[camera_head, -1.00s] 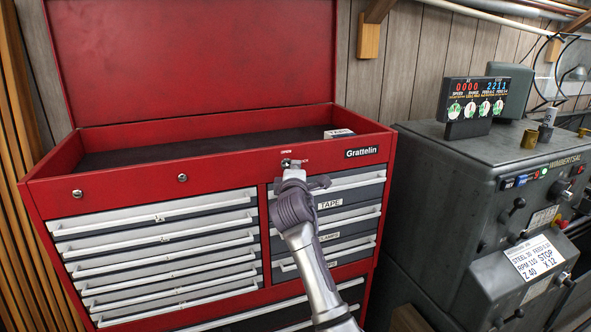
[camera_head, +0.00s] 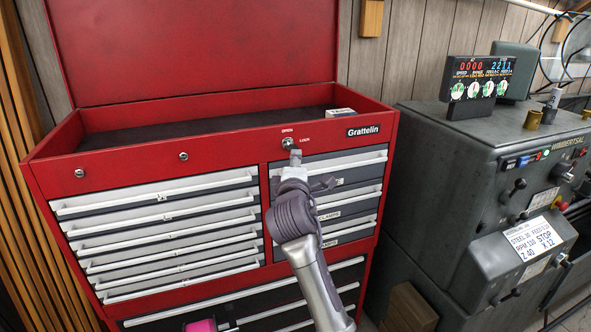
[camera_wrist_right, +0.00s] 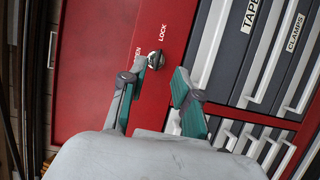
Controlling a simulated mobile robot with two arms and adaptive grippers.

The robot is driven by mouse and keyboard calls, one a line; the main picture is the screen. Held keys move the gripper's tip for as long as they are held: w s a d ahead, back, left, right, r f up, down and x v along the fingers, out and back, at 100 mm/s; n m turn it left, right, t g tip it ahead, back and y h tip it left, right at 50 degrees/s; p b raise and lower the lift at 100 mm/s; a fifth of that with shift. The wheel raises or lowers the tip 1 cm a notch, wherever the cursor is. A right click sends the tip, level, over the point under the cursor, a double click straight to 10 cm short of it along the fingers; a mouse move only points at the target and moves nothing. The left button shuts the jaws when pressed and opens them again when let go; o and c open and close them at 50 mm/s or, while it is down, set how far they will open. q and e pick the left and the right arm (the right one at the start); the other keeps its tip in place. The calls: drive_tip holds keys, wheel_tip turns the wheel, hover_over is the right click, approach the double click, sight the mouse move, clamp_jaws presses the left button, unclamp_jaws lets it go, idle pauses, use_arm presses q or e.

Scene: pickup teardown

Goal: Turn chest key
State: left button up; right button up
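The red tool chest (camera_head: 120,160) stands with its lid raised. Its lock with a small metal key (camera_head: 288,143) sits on the front panel between the OPEN and LOCK labels. In the right wrist view the key (camera_wrist_right: 155,59) shows close to the left fingertip. My right gripper (camera_head: 295,157) is just below the lock in the head view. In the wrist view the right gripper (camera_wrist_right: 160,70) is open, its two teal-padded fingers apart with nothing held between them. The exact angle of the key is too small to tell. My left gripper is out of view.
Drawers with white handles (camera_head: 160,195) fill the chest front, all closed. A small box (camera_head: 341,113) lies in the open top compartment. A grey machine (camera_head: 470,170) stands close on the right. A pink object (camera_head: 201,326) shows at the bottom edge.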

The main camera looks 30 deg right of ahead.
drive_tip(key=v, duration=0.2)
drive_tip(key=shift+s+a, duration=0.2)
drive_tip(key=shift+s, duration=0.1)
drive_tip(key=w+a+f+g+y+b, duration=0.1)
drive_tip(key=w+a+f+y, duration=0.15)
drive_tip(key=f, duration=1.25)
drive_tip(key=w+a+f+g+y+b, duration=0.1)
drive_tip(key=a+f+y+b, duration=0.2)
drive_tip(key=f, duration=1.2)
drive_tip(key=s+a+f+g+y, duration=0.15)
drive_tip(key=s+f, duration=0.35)
drive_tip(key=f, duration=0.7)
drive_tip(key=s+a+f+g+y, duration=0.1)
drive_tip(key=s+a+f+g, duration=0.3)
drive_tip(key=f, duration=0.7)
drive_tip(key=s+a+f+m+g+y+b, duration=0.2)
drive_tip(key=s+f+m+b, duration=0.15)
drive_tip(key=s+f, duration=1.5)
drive_tip(key=s+f+m+g, duration=0.1)
drive_tip(key=s+f, duration=0.3)
drive_tip(key=s, duration=0.5)
drive_tip(key=s+f+m+g+b, duration=0.1)
drive_tip(key=s+f, duration=0.3)
drive_tip(key=s, duration=0.5)
drive_tip(key=s+f+m+g, duration=0.2)
drive_tip(key=s+f, duration=0.2)
drive_tip(key=s, duration=0.5)
drive_tip(key=shift+s+a+m+y, duration=0.25)
drive_tip(key=shift+a+m+y, duration=0.05)
drive_tip(key=shift+m, duration=0.05)
